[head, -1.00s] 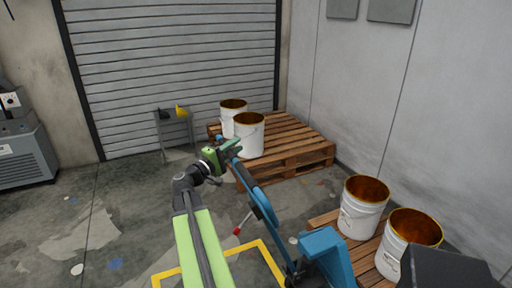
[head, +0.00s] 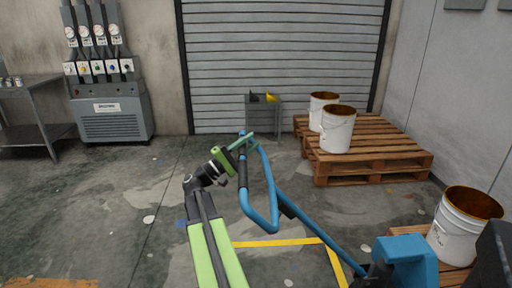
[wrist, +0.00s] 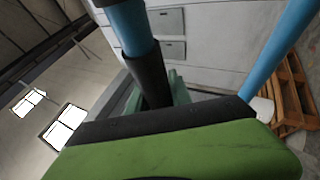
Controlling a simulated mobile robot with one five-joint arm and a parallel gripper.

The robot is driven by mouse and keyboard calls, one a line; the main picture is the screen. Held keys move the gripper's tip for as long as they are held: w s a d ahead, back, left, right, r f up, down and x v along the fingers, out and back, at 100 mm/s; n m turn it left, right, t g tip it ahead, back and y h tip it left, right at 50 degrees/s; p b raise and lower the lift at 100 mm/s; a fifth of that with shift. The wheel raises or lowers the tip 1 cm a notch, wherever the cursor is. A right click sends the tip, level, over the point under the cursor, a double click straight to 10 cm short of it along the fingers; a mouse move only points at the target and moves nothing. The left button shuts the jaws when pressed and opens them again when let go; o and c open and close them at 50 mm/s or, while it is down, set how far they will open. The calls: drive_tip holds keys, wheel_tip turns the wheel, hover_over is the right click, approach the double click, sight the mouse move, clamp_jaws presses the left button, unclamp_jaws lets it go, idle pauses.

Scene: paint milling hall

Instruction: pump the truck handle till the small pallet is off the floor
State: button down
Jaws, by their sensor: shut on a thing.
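The blue pallet truck (head: 405,255) stands at the lower right in the head view. Its looped blue handle (head: 272,205) leans left from it, with a dark grip on the loop's left side. My gripper (head: 246,146) is shut on the handle near the top of the loop. In the wrist view a blue tube with a black sleeve (wrist: 152,82) runs down to the jaws. The small pallet (head: 452,274) shows only in part behind the truck, with a white bucket (head: 452,235) on it. Its underside is hidden, so its height off the floor cannot be told.
A larger wooden pallet (head: 372,166) with two white buckets stands by the shutter. A small grey stand (head: 264,116) with a yellow item is left of it. A grey machine with gauges (head: 110,118) and a table (head: 35,105) are far left.

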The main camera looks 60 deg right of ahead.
drive_tip(key=shift+w, duration=0.1)
idle(0.3)
drive_tip(key=c, duration=1.2)
unclamp_jaws()
drive_tip(key=shift+s+d+f, duration=0.1)
drive_tip(key=shift+s+f, duration=0.05)
drive_tip(key=shift+s, duration=0.05)
drive_tip(key=shift+o, duration=0.2)
drive_tip(key=b+v, duration=0.7)
drive_tip(key=v, duration=1)
drive_tip(key=shift+b, duration=0.35)
drive_tip(key=shift+w+f, duration=0.15)
drive_tip(key=shift+w, duration=0.05)
